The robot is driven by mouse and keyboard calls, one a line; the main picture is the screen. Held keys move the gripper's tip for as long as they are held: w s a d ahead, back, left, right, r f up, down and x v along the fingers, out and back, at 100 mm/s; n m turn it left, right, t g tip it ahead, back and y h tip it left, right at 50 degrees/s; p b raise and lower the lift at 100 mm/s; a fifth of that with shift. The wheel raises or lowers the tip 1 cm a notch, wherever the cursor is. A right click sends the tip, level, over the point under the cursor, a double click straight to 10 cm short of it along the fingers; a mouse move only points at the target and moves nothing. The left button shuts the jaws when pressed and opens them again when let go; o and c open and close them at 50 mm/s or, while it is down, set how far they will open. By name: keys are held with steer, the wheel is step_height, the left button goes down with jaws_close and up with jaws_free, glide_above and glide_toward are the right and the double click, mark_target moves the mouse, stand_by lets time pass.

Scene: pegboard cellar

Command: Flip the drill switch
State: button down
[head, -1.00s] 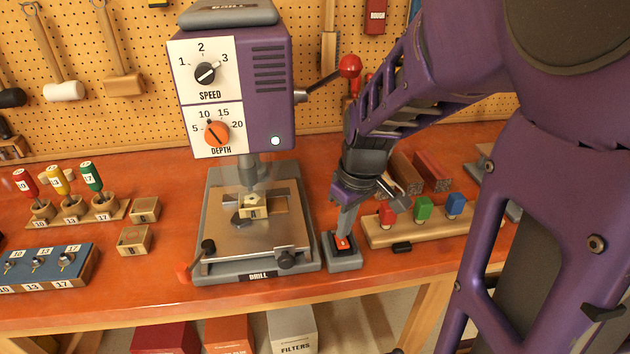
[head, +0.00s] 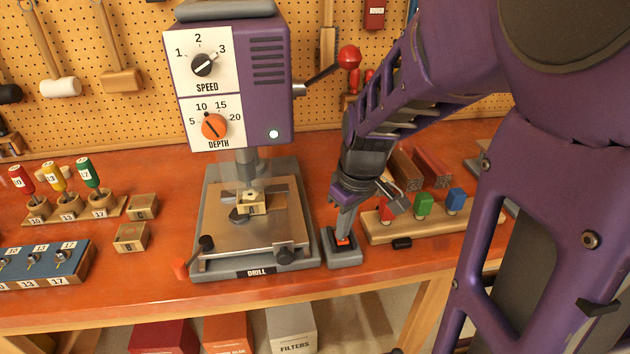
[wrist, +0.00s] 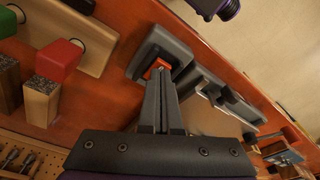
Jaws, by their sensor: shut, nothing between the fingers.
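The drill (head: 245,75) is a purple drill press with SPEED and DEPTH dials on its white front panel. A small round light (head: 273,134) on its front looks white. The drill switch (head: 343,242) is a red-orange rocker in a grey box right of the drill base; it also shows in the wrist view (wrist: 158,66). My gripper (head: 343,232) is shut and empty, pointing down with its fingertips at the switch. In the wrist view the fingertips (wrist: 160,72) overlap the rocker's edge and hide part of it. I cannot tell whether they press it.
A wooden rack (head: 425,226) with red, green and blue blocks stands close right of the switch. A small labelled block (head: 252,202) sits on the drill table. Wooden blocks (head: 131,237), numbered bits and a blue key rack (head: 45,268) are at the left.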

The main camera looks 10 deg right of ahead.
steer(key=shift+f, duration=0.35)
steer(key=shift+r, duration=0.1)
steer(key=shift+r+p, duration=2.1)
steer(key=shift+r, duration=1.35)
